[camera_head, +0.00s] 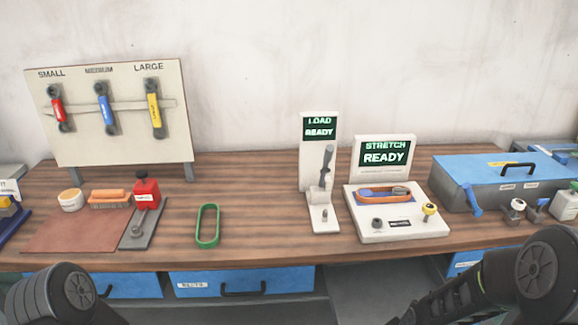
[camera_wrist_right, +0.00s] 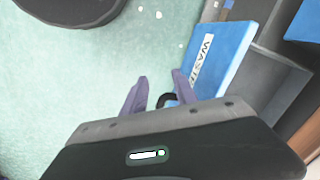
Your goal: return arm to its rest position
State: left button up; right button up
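In the head view my left arm (camera_head: 62,295) shows only as dark links at the lower left edge. Its gripper is out of view. My right arm (camera_head: 505,280) comes in at the lower right, in front of the workbench, and its gripper is below the picture. In the right wrist view my right gripper (camera_wrist_right: 160,76) has its two purple-grey fingers apart with nothing between them. It points down over pale green floor, beside a blue panel (camera_wrist_right: 222,55) labelled "WAS..." with a dark handle.
The wooden bench (camera_head: 265,215) holds a green loop (camera_head: 207,242), a LOAD station (camera_head: 320,212), a STRETCH station (camera_head: 370,238) with an orange-and-blue piece, and a blue-lidded box (camera_head: 475,170). A tool board (camera_head: 40,130) stands back left. Blue drawers (camera_head: 235,283) sit below.

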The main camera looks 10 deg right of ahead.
jog(key=s+a+f+n+y, duration=0.1)
jog(key=s+a+f+n, duration=0.2)
jog(key=a, duration=0.4)
jog(key=s+a+f+n+g+y, duration=0.1)
jog(key=s+a+f+n, duration=0.3)
jog(key=s+a+f, duration=0.1)
jog(key=s+a+f+n+y, duration=0.1)
jog(key=s+a+f+n, duration=0.2)
jog(key=a, duration=0.5)
notch_tip(320, 180, down, 2)
jog(key=shift+s+a+f+n, duration=0.2)
jog(key=shift+s+a+n, duration=0.2)
jog(key=shift+s, duration=0.5)
